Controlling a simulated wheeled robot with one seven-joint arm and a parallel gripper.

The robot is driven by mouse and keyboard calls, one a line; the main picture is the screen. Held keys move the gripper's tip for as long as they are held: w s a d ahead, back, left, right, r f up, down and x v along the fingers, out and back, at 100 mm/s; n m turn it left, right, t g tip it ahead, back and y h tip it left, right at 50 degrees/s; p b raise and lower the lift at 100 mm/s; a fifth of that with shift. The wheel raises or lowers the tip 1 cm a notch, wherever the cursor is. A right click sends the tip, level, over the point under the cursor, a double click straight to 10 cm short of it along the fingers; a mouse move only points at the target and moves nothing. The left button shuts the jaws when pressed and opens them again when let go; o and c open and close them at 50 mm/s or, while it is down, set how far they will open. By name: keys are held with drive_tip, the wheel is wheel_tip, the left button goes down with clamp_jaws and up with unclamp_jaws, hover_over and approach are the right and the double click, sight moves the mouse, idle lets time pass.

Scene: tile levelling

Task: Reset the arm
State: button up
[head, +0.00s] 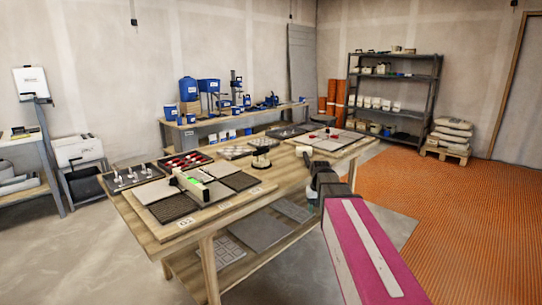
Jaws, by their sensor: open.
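My arm (365,245), magenta with pale stripes, reaches forward from the lower right towards the right side of the wooden workbench (236,212). My gripper (307,158) is at its far end, small and dark, open, beside the bench's right edge. Its fingertips are hard to make out, and I see nothing held in it. A black-and-pale handled tool (261,153) stands near the bench's middle.
A tray with red pieces (186,161) and a tray with metal parts (132,176) lie at the bench's back left. A second tile board (325,143) is at the far right. A shelf rack (392,95) stands behind. The orange floor (455,215) is clear.

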drive_tip(key=s+f, duration=1.5)
drive_tip(key=s, duration=0.1)
drive_tip(key=shift+f, duration=0.35)
drive_tip(key=shift+c, duration=0.6)
drive_tip(key=shift+a, duration=0.15)
